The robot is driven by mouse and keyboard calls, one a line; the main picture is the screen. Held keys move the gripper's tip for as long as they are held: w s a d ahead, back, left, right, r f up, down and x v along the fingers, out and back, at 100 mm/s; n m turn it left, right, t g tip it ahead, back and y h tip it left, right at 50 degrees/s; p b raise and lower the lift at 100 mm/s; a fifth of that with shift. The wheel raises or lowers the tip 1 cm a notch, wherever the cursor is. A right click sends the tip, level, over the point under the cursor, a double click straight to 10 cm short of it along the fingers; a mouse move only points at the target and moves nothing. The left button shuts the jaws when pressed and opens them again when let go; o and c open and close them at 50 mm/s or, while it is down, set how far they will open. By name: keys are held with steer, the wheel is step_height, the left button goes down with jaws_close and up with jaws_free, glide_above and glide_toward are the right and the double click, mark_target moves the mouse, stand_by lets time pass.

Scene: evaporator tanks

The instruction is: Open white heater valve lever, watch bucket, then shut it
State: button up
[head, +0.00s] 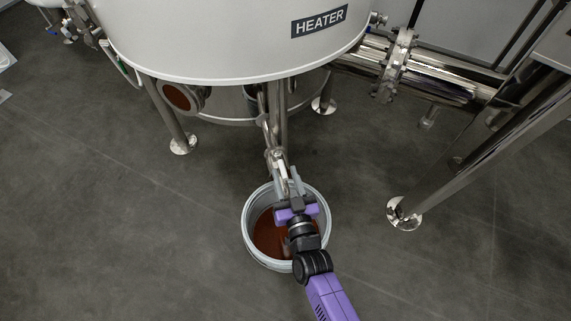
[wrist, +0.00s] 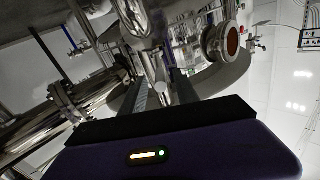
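The white heater tank (head: 230,35) carries a HEATER label. A steel drain pipe with a valve (head: 274,158) runs down from under it towards the grey bucket (head: 249,252). The bucket stands on the floor and holds red-brown liquid. My gripper (head: 290,180) is over the bucket, just below and in front of the valve. In the wrist view its two fingers (wrist: 162,88) stand apart, with steel pipework beyond and between them. I cannot make out the white lever, or whether the fingers touch it. My gripper and arm hide part of the bucket.
A thick flanged pipe (head: 425,75) runs to the right of the tank, and a slanted steel leg (head: 470,155) meets the floor there. The dark floor left of the bucket is clear.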

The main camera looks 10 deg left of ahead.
mark_target(280, 163)
steer(key=shift+b+x, duration=0.4)
steer(key=shift+x, duration=1.55)
steer(key=shift+a, duration=0.1)
steer(key=shift+s, duration=0.1)
jaws_close()
